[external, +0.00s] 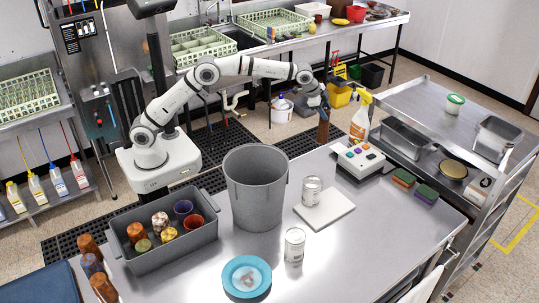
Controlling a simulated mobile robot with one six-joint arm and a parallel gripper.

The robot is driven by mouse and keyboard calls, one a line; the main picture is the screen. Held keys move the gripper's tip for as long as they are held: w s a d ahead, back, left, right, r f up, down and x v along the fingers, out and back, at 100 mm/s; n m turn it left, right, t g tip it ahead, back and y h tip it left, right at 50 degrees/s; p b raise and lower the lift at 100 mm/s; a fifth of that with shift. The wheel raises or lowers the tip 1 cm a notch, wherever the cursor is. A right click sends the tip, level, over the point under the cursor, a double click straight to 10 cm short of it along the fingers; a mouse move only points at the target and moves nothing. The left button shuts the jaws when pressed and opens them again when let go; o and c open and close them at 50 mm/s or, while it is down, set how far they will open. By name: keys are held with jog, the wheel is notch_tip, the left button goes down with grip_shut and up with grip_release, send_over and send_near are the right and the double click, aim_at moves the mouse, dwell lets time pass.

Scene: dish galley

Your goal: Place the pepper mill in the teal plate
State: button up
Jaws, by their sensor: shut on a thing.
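The teal plate (232,290) lies at the front of the steel table, with a pale, patterned centre. My gripper (322,112) is at the far side of the table, well behind and to the right of the plate. It is shut on the brown pepper mill (323,132), which hangs roughly upright below it. The mill's upper part is hidden by the gripper. I cannot tell whether its bottom touches the table's back edge or hangs clear.
A tall grey bin (255,190) stands between my arm and the plate. Cans, one on a white board (325,212) and one (294,245) near the plate, stand to its right. A grey tub (165,255) of cups is left. A button box (358,160) sits right of the mill.

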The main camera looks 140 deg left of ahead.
notch_tip(320, 180, up, 3)
jog(key=shift+w+r, duration=0.1)
jog(key=shift+r, duration=0.1)
jog(key=w+d+m+t+h+b, duration=0.1)
jog(key=w+d+m+b, duration=0.15)
jog(key=w+d, duration=1.3)
jog(key=w+d+m+t+h+b, duration=0.15)
jog(key=w+d+m, duration=0.25)
jog(key=w+d, duration=1.1)
jog(key=w+d+m+t+h+b, duration=0.1)
jog(key=d+m, duration=0.1)
jog(key=d, duration=1.4)
jog(key=w+d+m+h+b, duration=0.1)
jog(key=w+d+m, duration=0.15)
jog(key=d, duration=1.35)
notch_tip(320, 180, down, 16)
jog(key=p, duration=0.1)
jog(key=shift+s+a+r, duration=0.2)
jog(key=shift+s, duration=0.25)
jog(key=o, duration=1.4)
jog(key=shift+r, duration=0.1)
